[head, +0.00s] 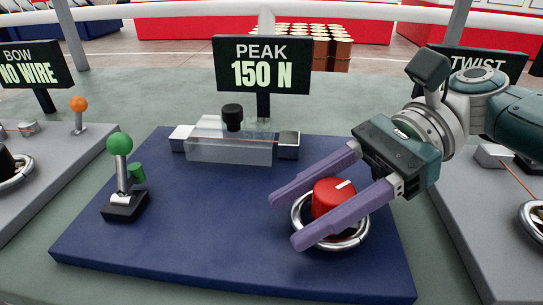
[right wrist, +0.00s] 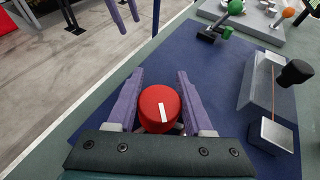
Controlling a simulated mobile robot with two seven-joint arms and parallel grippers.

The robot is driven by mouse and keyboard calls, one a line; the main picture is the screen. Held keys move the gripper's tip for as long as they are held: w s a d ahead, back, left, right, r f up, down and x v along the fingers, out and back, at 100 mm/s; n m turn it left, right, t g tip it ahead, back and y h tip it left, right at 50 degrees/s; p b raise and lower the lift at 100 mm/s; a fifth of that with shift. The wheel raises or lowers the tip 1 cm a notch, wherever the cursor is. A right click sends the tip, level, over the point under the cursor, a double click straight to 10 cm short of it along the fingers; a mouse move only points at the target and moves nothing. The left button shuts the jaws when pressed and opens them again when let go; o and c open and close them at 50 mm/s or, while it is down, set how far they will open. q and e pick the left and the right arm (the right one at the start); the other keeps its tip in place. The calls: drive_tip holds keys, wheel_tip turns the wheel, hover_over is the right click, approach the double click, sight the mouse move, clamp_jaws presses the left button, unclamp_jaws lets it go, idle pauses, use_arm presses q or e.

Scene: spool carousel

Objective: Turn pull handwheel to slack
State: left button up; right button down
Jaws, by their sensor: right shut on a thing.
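The pull handwheel is a red knob (head: 333,196) with a white mark line, inside a chrome ring (head: 356,238) at the right front of the blue panel (head: 200,245). My right gripper (head: 291,219) is shut on the red knob, one purple finger on each side. The right wrist view shows the knob (right wrist: 160,108) between the fingers, its white line pointing roughly along them. The sign (head: 262,66) reads PEAK 150 N. Purple fingers of my left gripper (right wrist: 127,14) show apart at the top of the right wrist view, partly cut off.
A green-ball lever (head: 119,146) stands at the panel's left. A clear block with a black knob (head: 232,145) and a wire sits at the back. Neighbouring grey panels flank it, signed BOW NO WIRE (head: 34,65) and TWIST (head: 478,62). The panel's middle front is clear.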

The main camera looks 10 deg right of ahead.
drive_tip(key=b, duration=0.1)
drive_tip(key=n+g, duration=0.1)
drive_tip(key=n+g+h+b, duration=0.1)
drive_tip(key=shift+s+f+b, duration=0.25)
drive_tip(key=shift+b, duration=0.1)
drive_tip(key=shift+s+d+r+n+g+h+b, duration=0.1)
drive_tip(key=shift+n+g+h+b, duration=0.15)
drive_tip(key=shift+n+g+b, duration=0.25)
drive_tip(key=shift+s+d+r+n+g+h+b, duration=0.1)
drive_tip(key=shift+n+g+h+b, duration=0.15)
drive_tip(key=shift+n+g+b, duration=0.25)
drive_tip(key=shift+c, duration=1.5)
unclamp_jaws()
drive_tip(key=shift+r, duration=0.1)
